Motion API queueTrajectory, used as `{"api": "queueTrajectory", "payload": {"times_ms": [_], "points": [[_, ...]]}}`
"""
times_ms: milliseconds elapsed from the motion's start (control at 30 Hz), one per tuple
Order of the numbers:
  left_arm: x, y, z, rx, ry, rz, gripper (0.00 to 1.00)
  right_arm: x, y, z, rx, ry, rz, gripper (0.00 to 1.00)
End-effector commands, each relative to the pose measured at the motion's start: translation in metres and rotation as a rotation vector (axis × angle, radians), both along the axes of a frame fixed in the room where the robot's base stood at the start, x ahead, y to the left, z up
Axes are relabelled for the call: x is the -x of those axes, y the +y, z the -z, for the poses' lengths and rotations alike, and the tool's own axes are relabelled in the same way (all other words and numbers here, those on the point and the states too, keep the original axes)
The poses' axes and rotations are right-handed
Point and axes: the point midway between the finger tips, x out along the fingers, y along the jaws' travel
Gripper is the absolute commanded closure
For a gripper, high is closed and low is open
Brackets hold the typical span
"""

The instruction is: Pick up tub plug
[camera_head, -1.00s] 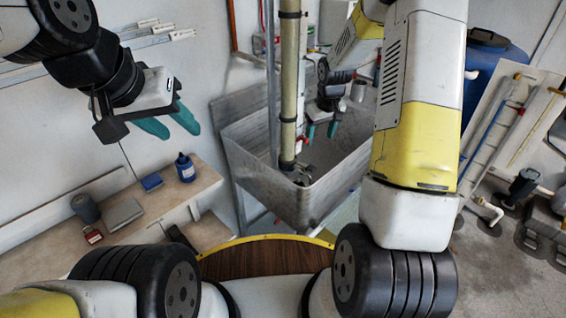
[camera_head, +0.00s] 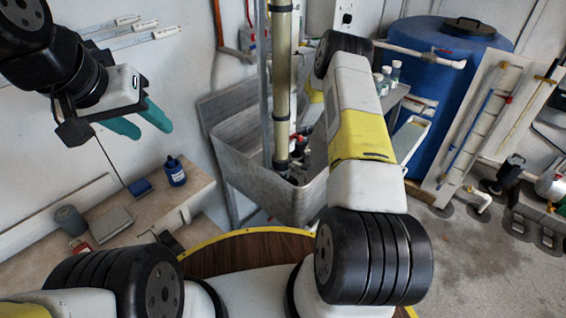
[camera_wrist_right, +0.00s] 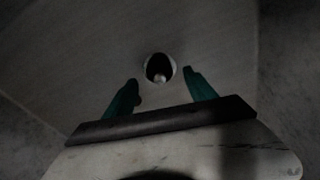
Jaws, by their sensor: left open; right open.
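The grey tub (camera_head: 308,205) stands against the wall in the head view. My right arm reaches over it and hides its right part. In the right wrist view, my right gripper (camera_wrist_right: 160,77) is open with teal fingers over the tub floor (camera_wrist_right: 95,65). A dark round hole (camera_wrist_right: 153,65) lies between and just beyond the fingertips. A small pale rounded piece (camera_wrist_right: 160,79) shows at its lower edge; I cannot tell whether it is the tub plug. Nothing is seen held. My left gripper (camera_head: 139,122) is open and empty, above the wooden bench at the left.
A vertical pipe (camera_head: 281,80) rises from the tub. A bench (camera_head: 150,213) at the left holds a blue bottle (camera_head: 175,172) and small items. A blue barrel (camera_head: 440,80) and a leaning pipe board (camera_head: 475,125) stand at the right. Floor at lower right is partly clear.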

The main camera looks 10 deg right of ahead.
Motion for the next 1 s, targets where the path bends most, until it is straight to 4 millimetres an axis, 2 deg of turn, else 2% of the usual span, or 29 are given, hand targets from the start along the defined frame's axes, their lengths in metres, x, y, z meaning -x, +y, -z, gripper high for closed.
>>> {"api": "queueTrajectory", "payload": {"times_ms": [33, 167, 433, 767, 1000], "points": [[0.000, 0.000, 0.000, 0.000, 0.000, 0.000, 0.56, -0.001, 0.001, 0.009, 0.000, 0.001, 0.000, 0.35], [0.000, 0.000, 0.000, 0.000, 0.000, 0.000, 0.56, -0.002, 0.001, 0.021, 0.000, 0.000, 0.001, 0.35], [0.000, 0.000, 0.000, 0.000, 0.000, 0.000, 0.56, -0.003, 0.001, 0.023, -0.001, -0.001, 0.002, 0.35], [0.000, 0.000, 0.000, 0.000, 0.000, 0.000, 0.56, -0.003, 0.001, 0.022, 0.000, 0.000, 0.001, 0.99], [0.000, 0.000, 0.000, 0.000, 0.000, 0.000, 0.56, -0.003, 0.001, 0.022, -0.001, -0.001, 0.001, 0.99]]}}
